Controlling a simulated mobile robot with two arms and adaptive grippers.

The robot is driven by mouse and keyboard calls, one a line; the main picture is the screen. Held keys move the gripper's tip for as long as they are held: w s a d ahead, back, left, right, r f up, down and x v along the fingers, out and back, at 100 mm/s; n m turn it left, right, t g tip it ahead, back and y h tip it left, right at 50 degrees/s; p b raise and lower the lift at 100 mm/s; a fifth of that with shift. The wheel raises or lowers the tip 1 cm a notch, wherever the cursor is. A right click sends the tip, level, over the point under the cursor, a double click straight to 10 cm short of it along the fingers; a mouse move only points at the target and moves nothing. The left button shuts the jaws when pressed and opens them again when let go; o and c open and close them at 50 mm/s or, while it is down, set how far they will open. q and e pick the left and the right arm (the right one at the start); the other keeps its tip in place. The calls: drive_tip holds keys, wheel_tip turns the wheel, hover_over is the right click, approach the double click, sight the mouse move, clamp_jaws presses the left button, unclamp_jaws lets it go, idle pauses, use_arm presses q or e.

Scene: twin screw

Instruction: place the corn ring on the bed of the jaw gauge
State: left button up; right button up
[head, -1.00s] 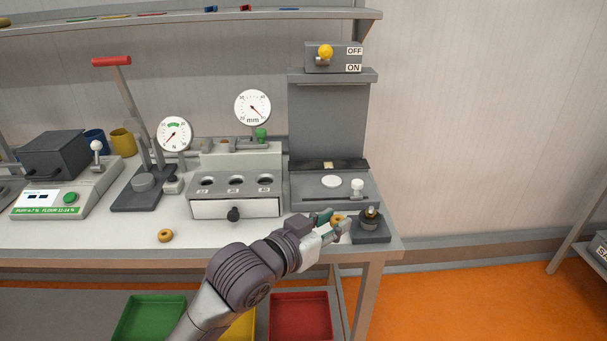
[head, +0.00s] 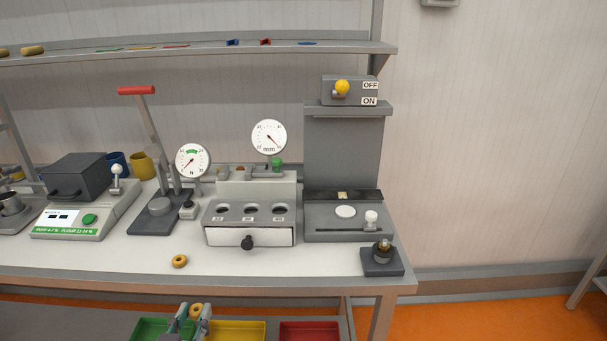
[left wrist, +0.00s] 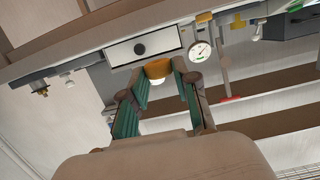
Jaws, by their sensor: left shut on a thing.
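My left gripper (head: 189,319) shows at the bottom of the head view, in front of the bench. It is shut on a golden-brown ring (head: 196,309), which looks like the corn ring. In the left wrist view the ring (left wrist: 158,69) sits between the teal fingertips (left wrist: 163,78). The round mm dial (head: 268,137), apparently the jaw gauge's, stands behind the grey block with a green knob (head: 277,163) below it. The gauge's bed is too small to make out clearly. My right gripper is not in view.
A second golden ring (head: 180,261) lies on the bench top (head: 130,258). A drawer block (head: 250,236) with holes, a lever press (head: 160,207) and a dark post stand (head: 382,262) are on the bench. Green, yellow and red trays (head: 310,331) are below. The bench front is mostly clear.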

use_arm(q)
drive_tip(key=w+d+r+m+g+h, duration=0.1)
drive_tip(key=w+d+r+m+h, duration=0.1)
drive_tip(key=d, duration=0.7)
drive_tip(key=w+d+r+m+g+h+b, duration=0.1)
drive_tip(key=w+d+r+m+g+h, duration=0.1)
drive_tip(key=d, duration=0.7)
drive_tip(key=w+d+r+m+g+h, duration=0.1)
drive_tip(key=w+d+r+m+h, duration=0.1)
drive_tip(key=w+d+m+h, duration=0.2)
drive_tip(key=d+m+h, duration=0.1)
drive_tip(key=d+h, duration=0.2)
drive_tip(key=d, duration=0.2)
drive_tip(key=shift+w+r+g, duration=0.15)
drive_tip(key=shift+r+g, duration=0.25)
hover_over(299, 274)
drive_tip(key=f, duration=0.7)
drive_tip(key=shift+w+a+f+b, duration=0.15)
drive_tip(key=shift+w+b, duration=0.05)
drive_tip(key=shift+b, duration=0.2)
wheel_tip(299, 274, down, 2)
drive_tip(key=shift+s+f+p, duration=0.15)
drive_tip(key=shift+p, duration=0.15)
drive_tip(key=shift+d+f, duration=0.2)
drive_tip(key=shift+f, duration=0.3)
drive_tip(key=shift+f, duration=0.1)
